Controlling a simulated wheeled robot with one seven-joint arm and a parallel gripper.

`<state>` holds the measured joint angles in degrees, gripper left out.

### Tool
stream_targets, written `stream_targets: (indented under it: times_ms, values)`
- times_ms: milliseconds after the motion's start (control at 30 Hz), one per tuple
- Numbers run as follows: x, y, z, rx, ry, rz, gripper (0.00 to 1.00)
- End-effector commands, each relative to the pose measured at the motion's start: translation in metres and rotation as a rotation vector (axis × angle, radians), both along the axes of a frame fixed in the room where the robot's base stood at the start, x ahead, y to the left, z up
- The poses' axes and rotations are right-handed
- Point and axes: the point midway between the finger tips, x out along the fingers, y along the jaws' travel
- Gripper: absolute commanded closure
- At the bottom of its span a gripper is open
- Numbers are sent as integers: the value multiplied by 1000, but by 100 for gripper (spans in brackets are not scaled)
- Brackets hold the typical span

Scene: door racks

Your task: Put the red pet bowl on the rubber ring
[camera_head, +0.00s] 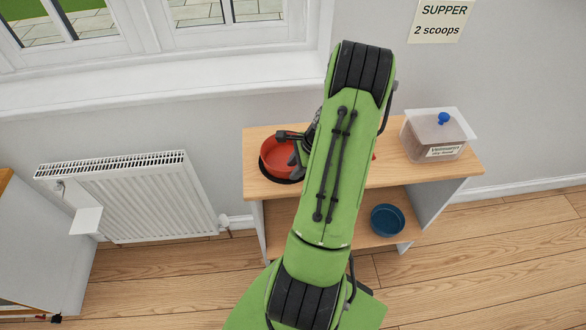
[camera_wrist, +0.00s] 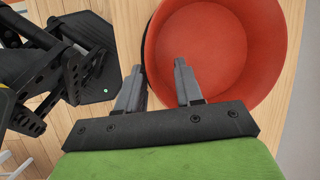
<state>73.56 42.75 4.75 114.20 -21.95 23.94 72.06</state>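The red pet bowl (camera_head: 276,158) stands upright at the left end of the wooden bench top in the head view. A dark rim under its front edge looks like the rubber ring (camera_head: 284,181), mostly hidden by the bowl. In the wrist view the bowl (camera_wrist: 225,45) is empty and fills the upper middle. My gripper (camera_wrist: 158,65) is at its rim, with one finger outside the wall and the other inside. The fingers are apart, with a visible gap to the inner wall. My arm hides the middle of the bench.
A clear lidded food bin (camera_head: 436,137) stands at the bench's right end. A dark blue bowl (camera_head: 387,220) sits on the lower shelf. A small red bit (camera_head: 374,156) shows beside my arm, too little to identify. A radiator (camera_head: 133,195) is on the left wall.

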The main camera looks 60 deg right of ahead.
Motion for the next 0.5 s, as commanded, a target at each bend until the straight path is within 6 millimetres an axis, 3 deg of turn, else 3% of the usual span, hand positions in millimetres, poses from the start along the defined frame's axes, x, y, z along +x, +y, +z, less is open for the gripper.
stream_targets:
  times_ms: [100, 300, 500]
  values:
    - [-12, -7, 34, -7, -1, -4, 64]
    - [-30, -15, 79, -5, 0, -3, 64]
    - [-36, -18, 95, -1, 0, -1, 64]
